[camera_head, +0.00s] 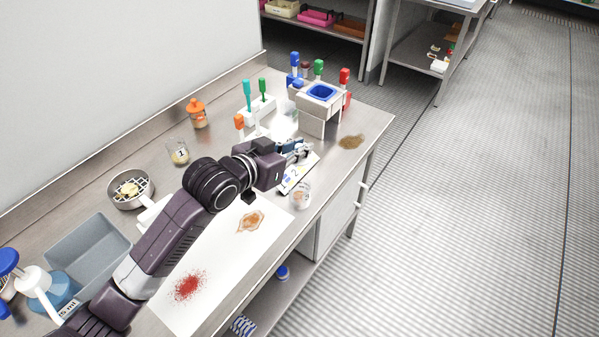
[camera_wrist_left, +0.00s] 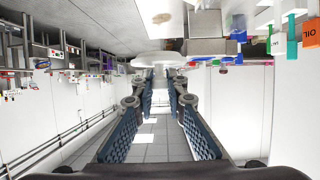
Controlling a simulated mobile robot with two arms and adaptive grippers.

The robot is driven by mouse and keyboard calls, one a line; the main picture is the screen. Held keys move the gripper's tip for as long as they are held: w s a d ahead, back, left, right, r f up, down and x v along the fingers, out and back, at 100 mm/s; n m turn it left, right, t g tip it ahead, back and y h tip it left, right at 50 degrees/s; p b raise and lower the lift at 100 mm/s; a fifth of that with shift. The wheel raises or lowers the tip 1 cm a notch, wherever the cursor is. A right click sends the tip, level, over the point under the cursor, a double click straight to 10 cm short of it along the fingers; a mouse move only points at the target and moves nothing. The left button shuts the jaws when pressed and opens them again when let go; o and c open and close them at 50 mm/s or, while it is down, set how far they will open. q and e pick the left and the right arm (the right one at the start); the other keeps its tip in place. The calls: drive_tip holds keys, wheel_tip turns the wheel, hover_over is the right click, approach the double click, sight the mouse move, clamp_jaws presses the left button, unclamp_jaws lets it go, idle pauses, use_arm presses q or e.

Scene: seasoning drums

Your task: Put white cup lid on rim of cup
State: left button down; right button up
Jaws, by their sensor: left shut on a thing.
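My left gripper (camera_head: 296,150) reaches over the counter in the head view. In the left wrist view its fingertips (camera_wrist_left: 159,74) close on the edge of a round white disc, the white lid (camera_wrist_left: 157,59), and hold it out in front. I cannot make the lid out in the head view. A small clear cup (camera_head: 301,196) with brownish contents stands near the counter's front edge, below the gripper in the picture and apart from it. A clear glass (camera_head: 179,155) with yellowish contents stands farther back left. Which cup matches the lid is unclear. My right gripper is not in view.
A grey dispenser with a blue top (camera_head: 322,92) and several coloured bottles stand behind the gripper. A strainer bowl (camera_head: 130,190) and a grey bin (camera_head: 88,251) are at left. A white sheet (camera_head: 216,262) has red powder and a brown spill. Another spill (camera_head: 351,142) lies right.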

sight(300, 163)
use_arm(q)
wheel_tip(300, 163, down, 5)
drive_tip(key=shift+w+f, duration=0.1)
drive_tip(key=shift+f, duration=0.1)
wheel_tip(300, 163, down, 4)
drive_tip(key=shift+f+p, duration=0.15)
drive_tip(key=shift+p, duration=0.3)
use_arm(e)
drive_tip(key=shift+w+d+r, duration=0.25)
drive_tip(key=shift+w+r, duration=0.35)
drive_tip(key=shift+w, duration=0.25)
use_arm(q)
drive_tip(key=shift+f, duration=0.1)
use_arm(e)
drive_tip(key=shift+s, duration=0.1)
use_arm(q)
drive_tip(key=shift+f, duration=0.25)
drive_tip(key=c, duration=1.9)
unclamp_jaws()
drive_tip(key=shift+c, duration=0.2)
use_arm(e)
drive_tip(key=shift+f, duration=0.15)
